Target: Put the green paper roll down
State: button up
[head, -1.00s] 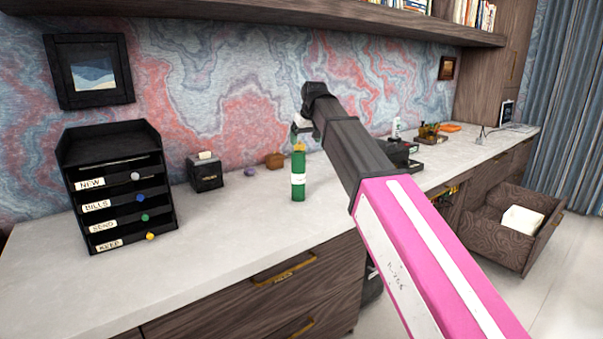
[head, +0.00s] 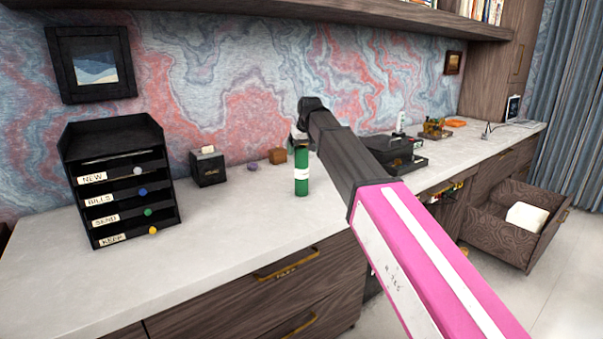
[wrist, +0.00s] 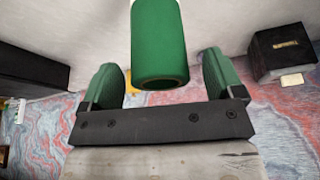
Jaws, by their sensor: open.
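The green paper roll (head: 301,183), with a white band around its middle, stands upright on the pale desk top (head: 222,222). In the wrist view the roll (wrist: 159,38) shows large, its near end between the two fingers. My gripper (wrist: 163,82) is open, with a green-padded finger on either side of the roll and a visible gap to each. In the head view my gripper (head: 300,140) is at the top of the roll, small and partly hidden by my arm.
A black labelled letter tray (head: 120,185) stands at the left. A small black box (head: 208,168), a purple item (head: 252,167) and a brown block (head: 277,157) stand left of the roll. Black equipment (head: 396,153) is to the right. The desk front left of the roll is clear.

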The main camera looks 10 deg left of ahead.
jog(key=shift+x, duration=0.8)
jog(key=c, duration=1.5)
jog(key=shift+r, duration=0.15)
